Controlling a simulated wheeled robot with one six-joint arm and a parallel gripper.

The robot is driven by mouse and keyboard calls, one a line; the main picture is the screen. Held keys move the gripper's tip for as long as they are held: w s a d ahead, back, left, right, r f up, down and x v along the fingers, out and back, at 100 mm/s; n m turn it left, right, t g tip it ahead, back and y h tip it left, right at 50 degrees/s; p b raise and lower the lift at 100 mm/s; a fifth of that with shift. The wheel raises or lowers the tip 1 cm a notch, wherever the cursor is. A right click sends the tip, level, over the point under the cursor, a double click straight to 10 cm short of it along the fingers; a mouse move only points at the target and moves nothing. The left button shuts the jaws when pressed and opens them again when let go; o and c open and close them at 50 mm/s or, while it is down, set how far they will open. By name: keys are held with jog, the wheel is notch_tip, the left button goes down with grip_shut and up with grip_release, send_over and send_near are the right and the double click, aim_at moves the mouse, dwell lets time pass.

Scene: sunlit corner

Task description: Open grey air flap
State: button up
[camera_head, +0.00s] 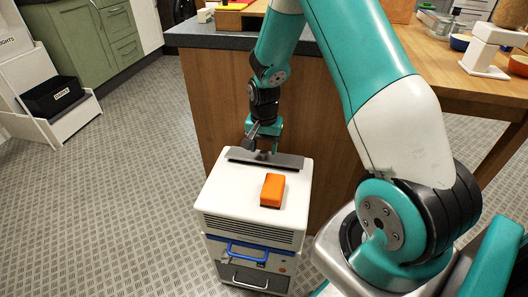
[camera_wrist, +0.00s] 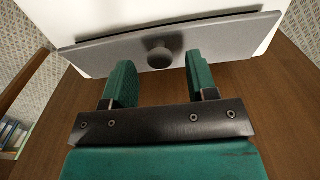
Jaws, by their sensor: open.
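The grey air flap (camera_head: 265,159) is a long flat plate at the rear of the top of a white box-shaped unit (camera_head: 222,196). My gripper (camera_head: 262,145) is over the flap in the head view. In the wrist view my gripper (camera_wrist: 162,75) is open, with one green finger on each side of the knob and a gap to it on both sides. I cannot tell the height of the fingertips against the knob.
An orange block (camera_head: 272,190) lies on the unit's top, in front of the flap. A wooden counter (camera_head: 200,100) stands close behind the unit. The floor to the left is clear up to a black bin (camera_head: 52,97) on white steps.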

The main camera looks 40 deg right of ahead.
jog(key=shift+f, duration=0.65)
